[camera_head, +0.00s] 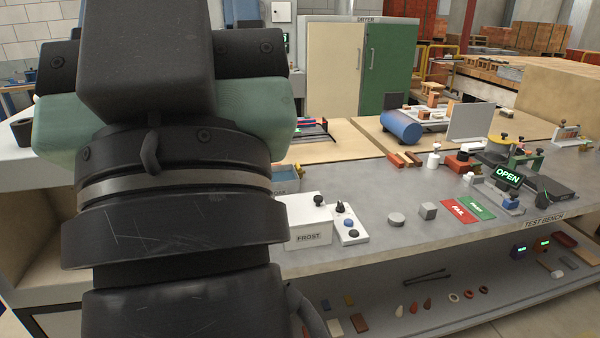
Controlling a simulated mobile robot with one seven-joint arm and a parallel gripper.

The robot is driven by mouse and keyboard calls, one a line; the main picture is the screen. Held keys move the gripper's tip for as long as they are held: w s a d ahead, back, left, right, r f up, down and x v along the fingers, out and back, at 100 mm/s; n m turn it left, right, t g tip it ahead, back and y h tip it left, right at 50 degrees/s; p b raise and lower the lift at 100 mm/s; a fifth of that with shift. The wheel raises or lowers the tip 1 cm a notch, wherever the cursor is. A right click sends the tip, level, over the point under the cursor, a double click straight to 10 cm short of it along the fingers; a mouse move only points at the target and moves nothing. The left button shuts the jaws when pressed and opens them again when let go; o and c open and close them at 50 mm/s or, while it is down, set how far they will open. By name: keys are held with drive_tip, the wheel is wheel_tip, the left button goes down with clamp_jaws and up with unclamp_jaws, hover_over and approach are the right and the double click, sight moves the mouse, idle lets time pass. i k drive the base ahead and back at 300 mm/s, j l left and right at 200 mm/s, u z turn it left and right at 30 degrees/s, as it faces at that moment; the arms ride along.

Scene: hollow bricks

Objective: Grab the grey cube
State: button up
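The grey cube (428,211) sits on the grey top of the test bench, right of the middle of the view. It stands clear of its neighbours and all of it shows. A short grey round block (396,219) lies just to its left. The red FAIL plate (458,212) is to its right. A large dark part of my own arm, with pale green pads, fills the left of the view, well apart from the cube. I see no gripper fingertips.
A white FROST box (309,222) and a white panel with knobs (346,224) stand left of the cube. A green plate (477,207) and an OPEN sign (508,175) are to the right. Bare bench lies in front of and behind the cube. A lower shelf holds small parts.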

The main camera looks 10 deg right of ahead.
sight(428, 211)
drive_tip(key=z, duration=0.35)
drive_tip(key=i+l+z, duration=0.25)
drive_tip(key=i+z, duration=0.15)
drive_tip(key=i, duration=0.45)
drive_tip(key=i+z, duration=0.45)
drive_tip(key=i, duration=0.4)
drive_tip(key=i+j, duration=0.1)
drive_tip(key=i, duration=0.45)
